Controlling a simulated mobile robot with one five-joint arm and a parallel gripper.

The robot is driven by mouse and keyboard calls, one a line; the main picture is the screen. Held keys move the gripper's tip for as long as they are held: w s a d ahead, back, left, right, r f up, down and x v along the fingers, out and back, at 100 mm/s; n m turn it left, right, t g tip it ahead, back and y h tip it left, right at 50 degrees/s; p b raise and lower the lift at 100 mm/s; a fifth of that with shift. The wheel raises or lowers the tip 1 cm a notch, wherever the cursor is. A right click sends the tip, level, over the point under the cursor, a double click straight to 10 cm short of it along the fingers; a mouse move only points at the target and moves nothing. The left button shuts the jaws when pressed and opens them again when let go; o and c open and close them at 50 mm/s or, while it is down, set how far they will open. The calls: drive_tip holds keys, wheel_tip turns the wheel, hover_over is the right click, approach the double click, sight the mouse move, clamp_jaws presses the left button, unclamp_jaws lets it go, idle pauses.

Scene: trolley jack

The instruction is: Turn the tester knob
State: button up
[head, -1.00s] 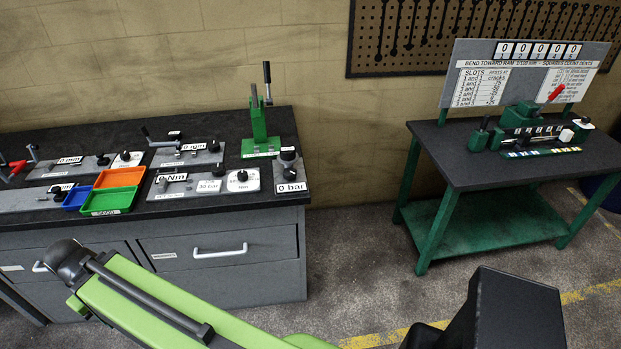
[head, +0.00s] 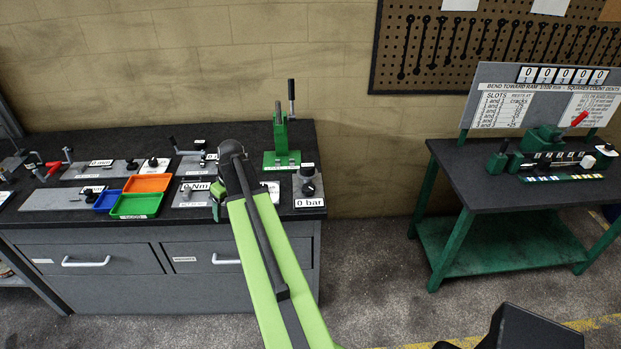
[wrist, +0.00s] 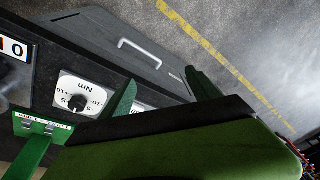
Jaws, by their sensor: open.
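In the wrist view a black knob (wrist: 76,102) sits on a white dial plate (wrist: 88,88) marked in Nm with plus and minus numbers. In the head view my arm covers this knob, and only the right edge of its plate (head: 271,190) shows. Another dark knob (head: 308,187) stands on the unit labelled 0 bar. Which knob belongs to the tester is not marked clearly. My gripper (head: 218,197) is over the grey bench, near the 0 Nm unit (head: 194,196). In the wrist view my gripper (wrist: 160,92) is open, its green fingers apart from the knob and empty.
Green (head: 136,206) and orange (head: 147,183) trays lie left of my gripper, beside a blue tray (head: 105,202). A green press with an upright lever (head: 282,145) stands behind on the bench. A second, green-legged table (head: 462,185) stands right, with open floor between.

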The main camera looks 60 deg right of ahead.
drive_tip(key=s+d+r+t+p, duration=0.15)
drive_tip(key=s+d, duration=0.25)
drive_tip(key=d, duration=0.6)
drive_tip(key=s+d+r+p, duration=0.1)
drive_tip(key=s+d+r, duration=0.25)
drive_tip(key=d, duration=0.55)
drive_tip(key=m+h+p, duration=0.1)
drive_tip(key=h+p, duration=0.1)
approach(310, 187)
drive_tip(key=shift+t, duration=0.25)
drive_tip(key=b+x, duration=0.3)
drive_tip(key=b, duration=0.2)
drive_tip(key=b+x, duration=0.2)
drive_tip(key=b, duration=0.4)
drive_tip(key=b+x, duration=0.3)
drive_tip(key=b, duration=0.2)
drive_tip(key=shift+s+a+f, duration=0.15)
drive_tip(key=shift+s+f, duration=0.05)
drive_tip(key=shift+f, duration=0.2)
drive_tip(key=shift+w+f+b, duration=0.2)
drive_tip(key=shift+b, duration=0.25)
drive_tip(key=shift+r, duration=0.1)
drive_tip(key=c, duration=1.4)
drive_tip(key=shift+o, duration=0.2)
